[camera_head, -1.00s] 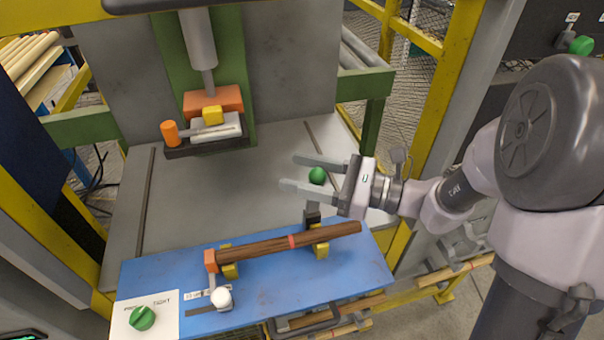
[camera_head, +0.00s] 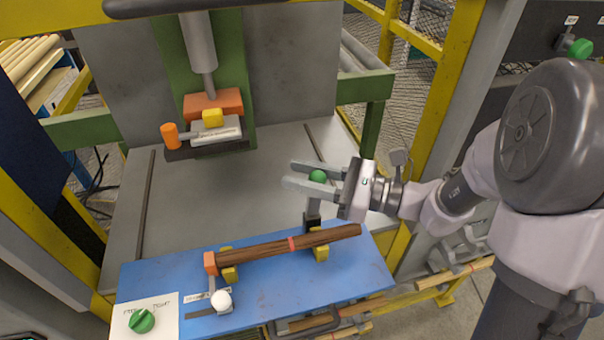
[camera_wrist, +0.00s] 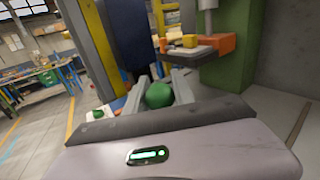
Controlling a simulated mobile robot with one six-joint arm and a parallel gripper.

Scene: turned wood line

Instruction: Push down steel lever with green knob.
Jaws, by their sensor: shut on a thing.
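The green knob (camera_head: 318,176) tops the short steel lever (camera_head: 313,205), which stands upright from a dark block at the back right of the blue plate. My gripper (camera_head: 303,175) has come in from the right, and its two grey fingers lie on either side of the knob, shut on it. In the wrist view the green knob (camera_wrist: 159,95) sits between the fingers, close to the palm. The fingertips reach past the knob to the left. The lower part of the lever is partly hidden behind the near finger.
A dark turned wood bar (camera_head: 270,248) lies on yellow rests on the blue plate (camera_head: 330,280). A white knob (camera_head: 221,300) and a green rotary switch (camera_head: 141,320) are at the front left. An orange-handled clamp (camera_head: 170,135) stands behind. The grey table between is clear.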

